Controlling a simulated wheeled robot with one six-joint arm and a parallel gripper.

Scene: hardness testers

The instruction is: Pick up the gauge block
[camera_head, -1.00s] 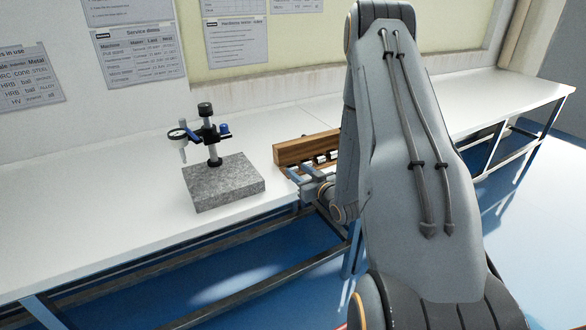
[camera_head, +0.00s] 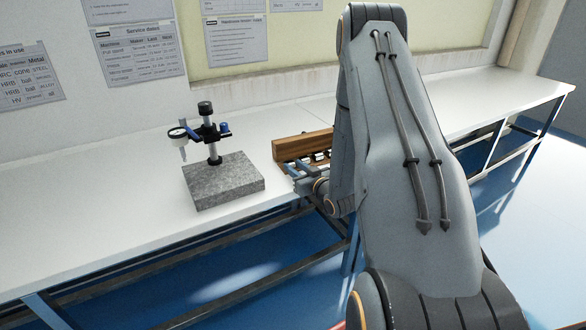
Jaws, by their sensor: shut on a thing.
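A wooden case (camera_head: 303,146) stands open on the white bench, with several small blocks in a row along its front. My gripper (camera_head: 291,172) is at the front left of the case, low over the bench edge. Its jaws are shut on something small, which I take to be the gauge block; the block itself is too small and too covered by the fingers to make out. My arm hides the right end of the case.
A grey granite stand (camera_head: 224,182) with a dial gauge (camera_head: 179,134) on a post stands just left of my gripper. The white bench (camera_head: 90,195) is clear further left and at the far right. Printed sheets hang on the wall behind.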

